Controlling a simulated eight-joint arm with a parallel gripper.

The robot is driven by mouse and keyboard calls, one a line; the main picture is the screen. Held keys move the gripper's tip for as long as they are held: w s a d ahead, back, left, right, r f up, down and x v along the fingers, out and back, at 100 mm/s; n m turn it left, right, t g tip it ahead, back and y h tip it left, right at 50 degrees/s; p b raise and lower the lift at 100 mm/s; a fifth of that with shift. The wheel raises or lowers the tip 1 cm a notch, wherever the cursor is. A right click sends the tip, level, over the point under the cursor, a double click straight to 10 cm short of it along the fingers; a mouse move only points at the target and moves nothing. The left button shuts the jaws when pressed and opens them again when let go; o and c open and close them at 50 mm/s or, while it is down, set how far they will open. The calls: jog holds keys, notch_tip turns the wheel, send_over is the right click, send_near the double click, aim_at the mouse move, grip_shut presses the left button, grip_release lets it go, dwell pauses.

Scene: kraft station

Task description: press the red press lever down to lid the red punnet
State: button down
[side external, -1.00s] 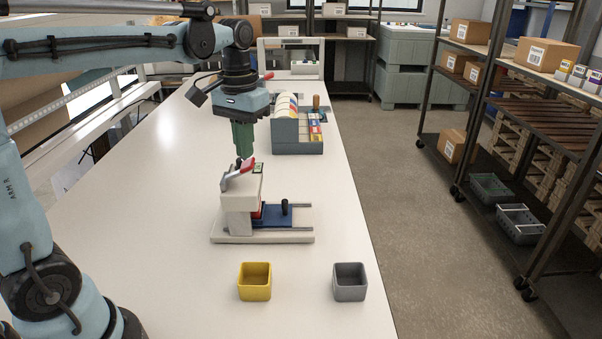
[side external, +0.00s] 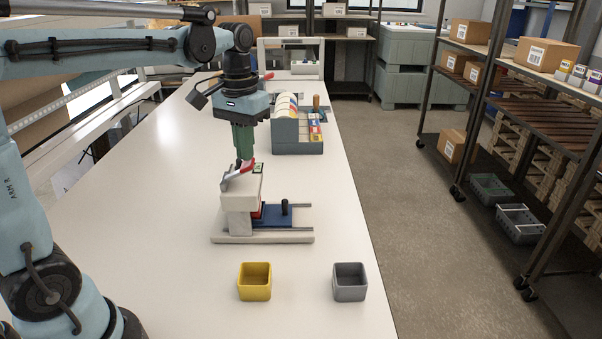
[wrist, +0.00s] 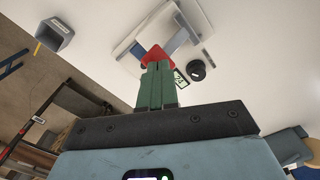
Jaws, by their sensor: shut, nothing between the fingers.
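The press (side external: 241,195) is a cream block on a pale base on the table. Its lever (side external: 238,174) has a grey arm and a red grip, and rises at a slant above the block. My gripper (side external: 244,158) is shut and empty, pointing down with its fingertips at or just over the red grip; I cannot tell if they touch. The wrist view shows the green fingers (wrist: 157,88) together, against the red grip (wrist: 154,55). The red punnet (side external: 257,211) shows only as a red sliver under the press head, on a blue slide (side external: 273,217) with a black knob.
A yellow bin (side external: 255,282) and a grey bin (side external: 349,282) stand at the front of the table. A grey rack of rolls (side external: 297,130) stands behind the press. The white table (side external: 180,200) is clear to the left of the press.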

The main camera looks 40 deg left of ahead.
jog(key=shift+f, duration=1.75)
jog(key=shift+r, duration=4.55)
jog(key=s+d+f+m+t, duration=0.3)
jog(key=s+d+f+t, duration=0.3)
jog(key=f, duration=0.5)
jog(key=shift+s+d+f+t, duration=0.2)
jog(key=shift+s+d+t, duration=0.15)
jog(key=shift+s+t, duration=0.45)
jog(key=shift+s, duration=0.15)
